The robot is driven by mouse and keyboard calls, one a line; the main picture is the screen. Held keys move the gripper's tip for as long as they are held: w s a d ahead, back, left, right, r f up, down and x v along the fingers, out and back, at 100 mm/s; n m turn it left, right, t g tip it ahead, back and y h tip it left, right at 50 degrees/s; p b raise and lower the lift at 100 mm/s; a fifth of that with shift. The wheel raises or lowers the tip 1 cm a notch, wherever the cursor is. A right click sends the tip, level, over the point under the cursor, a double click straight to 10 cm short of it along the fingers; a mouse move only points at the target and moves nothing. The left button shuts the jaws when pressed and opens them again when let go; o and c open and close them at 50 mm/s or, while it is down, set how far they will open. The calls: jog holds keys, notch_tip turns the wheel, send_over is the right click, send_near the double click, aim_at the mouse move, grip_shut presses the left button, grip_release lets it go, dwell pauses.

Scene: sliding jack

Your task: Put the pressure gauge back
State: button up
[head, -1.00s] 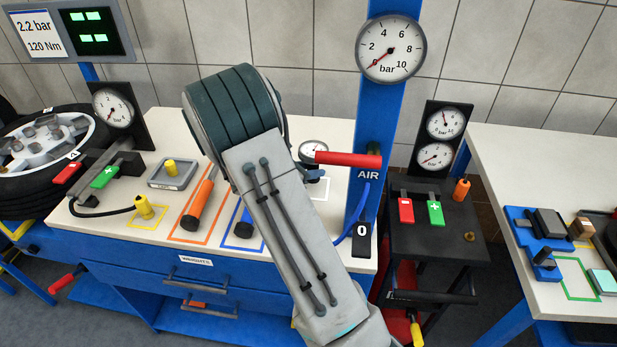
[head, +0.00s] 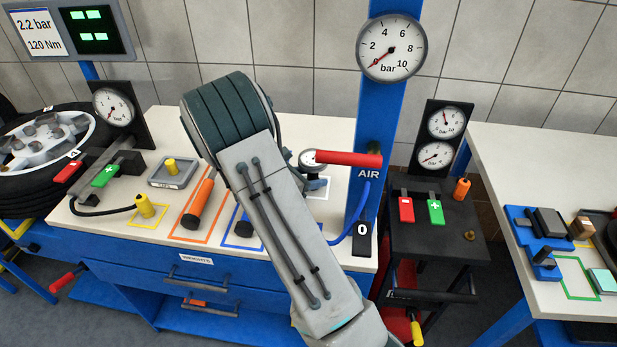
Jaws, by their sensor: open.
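A small round pressure gauge (head: 310,160) with a white dial shows just right of my forearm, near the blue air column. A white-outlined square (head: 319,188) on the bench top lies below the gauge. I cannot tell whether the gauge touches the bench. My gripper is hidden behind my own forearm, which crosses the middle of the picture.
The red lever (head: 348,159) sticks out from the blue AIR column (head: 384,110), which carries a big gauge (head: 391,48). An orange-handled tool (head: 198,203) and a yellow connector (head: 146,207) lie on the bench (head: 120,228). A black cart (head: 450,240) stands right.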

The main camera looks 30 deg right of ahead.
jog(key=b+v, duration=0.1)
jog(key=v, duration=1.1)
jog(key=shift+r, duration=0.2)
